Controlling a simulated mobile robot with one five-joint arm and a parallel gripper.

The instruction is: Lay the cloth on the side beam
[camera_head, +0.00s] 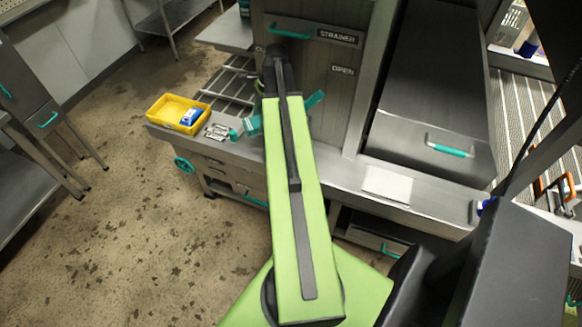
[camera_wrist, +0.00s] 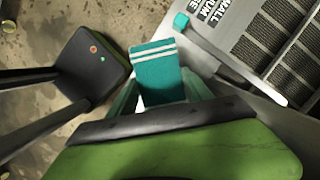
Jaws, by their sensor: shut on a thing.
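In the wrist view the cloth (camera_wrist: 155,68) is teal with two white stripes near its far end. My gripper (camera_wrist: 160,88) is shut on it, with a finger at each side, and the cloth sticks out flat beyond them. In the head view my green arm hides most of the gripper; teal pieces (camera_head: 315,99) show on both sides of the arm, and I cannot tell which part is cloth. A long grey metal beam (camera_head: 340,170) runs along the machine's front. A pale flat square (camera_head: 387,185) lies on it, right of my arm.
A yellow tray (camera_head: 165,112) holding a blue and white item stands on the left ledge, with small metal pieces (camera_head: 218,132) beside it. A panel marked STRAINER (camera_head: 338,36) rises behind my arm. A dark hatch (camera_head: 430,100) with a teal handle is at right. Open floor lies left.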

